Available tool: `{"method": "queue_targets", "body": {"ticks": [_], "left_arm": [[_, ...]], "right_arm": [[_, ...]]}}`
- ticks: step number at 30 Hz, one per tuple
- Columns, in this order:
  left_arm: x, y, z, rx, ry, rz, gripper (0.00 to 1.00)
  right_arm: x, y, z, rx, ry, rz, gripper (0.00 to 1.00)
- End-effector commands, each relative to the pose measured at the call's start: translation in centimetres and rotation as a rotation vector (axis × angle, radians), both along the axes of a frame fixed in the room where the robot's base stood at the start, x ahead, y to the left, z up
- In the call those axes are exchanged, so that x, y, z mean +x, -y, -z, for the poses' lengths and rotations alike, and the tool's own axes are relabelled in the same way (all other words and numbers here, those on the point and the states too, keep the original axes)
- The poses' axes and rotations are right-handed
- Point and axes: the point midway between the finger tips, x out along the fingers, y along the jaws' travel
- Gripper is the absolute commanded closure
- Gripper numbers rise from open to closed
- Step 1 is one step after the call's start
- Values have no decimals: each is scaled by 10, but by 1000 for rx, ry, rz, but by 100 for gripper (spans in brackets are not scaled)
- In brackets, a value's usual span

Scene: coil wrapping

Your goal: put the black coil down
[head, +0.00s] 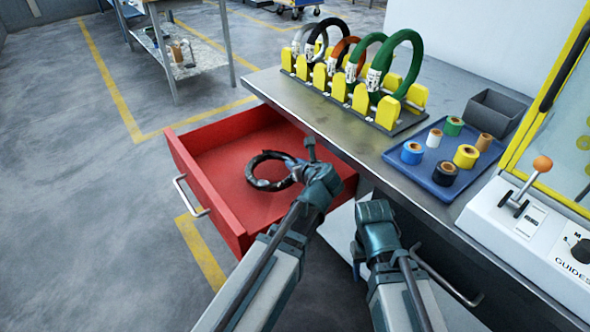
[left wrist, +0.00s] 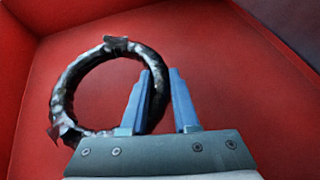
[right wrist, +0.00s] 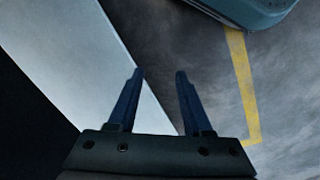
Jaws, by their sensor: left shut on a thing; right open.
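The black coil (head: 262,185) is a dark ring with pale wrap pieces. It is inside the open red drawer (head: 223,153), low over its floor; I cannot tell whether it touches. My left gripper (head: 297,168) is shut on the coil's right side. In the left wrist view the coil (left wrist: 59,98) reaches left from the fingers (left wrist: 160,72) against the red drawer floor. My right gripper (head: 362,262) is in front of the bench; in the right wrist view its fingers (right wrist: 160,72) are apart and empty.
The metal bench (head: 335,120) carries a yellow rack (head: 361,98) with several coils and a blue tray (head: 432,178) of tape rolls. A grey bin (head: 494,112) and a white machine (head: 530,225) stand at the right. The drawer has free floor around the coil.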

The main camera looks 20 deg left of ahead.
Motion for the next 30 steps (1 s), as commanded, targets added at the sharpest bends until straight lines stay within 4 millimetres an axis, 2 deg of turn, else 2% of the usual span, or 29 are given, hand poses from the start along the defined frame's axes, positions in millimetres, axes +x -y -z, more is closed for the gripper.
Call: {"method": "queue_targets", "body": {"ticks": [6, 23, 24, 28, 30], "left_arm": [[0, 0, -2, 3, 0, 1, 100], [0, 0, 10, 3, 1, 1, 100], [0, 0, 11, 0, 0, 0, 66], [0, 0, 11, 0, 0, 0, 43], [0, 0, 11, 0, 0, 0, 41]], "right_arm": [[0, 0, -1, 0, 0, 0, 50], [0, 0, 11, 1, 0, -3, 50], [0, 0, 11, 1, 0, -3, 50], [0, 0, 11, 1, 0, -2, 50], [0, 0, 11, 1, 0, -2, 50]]}}
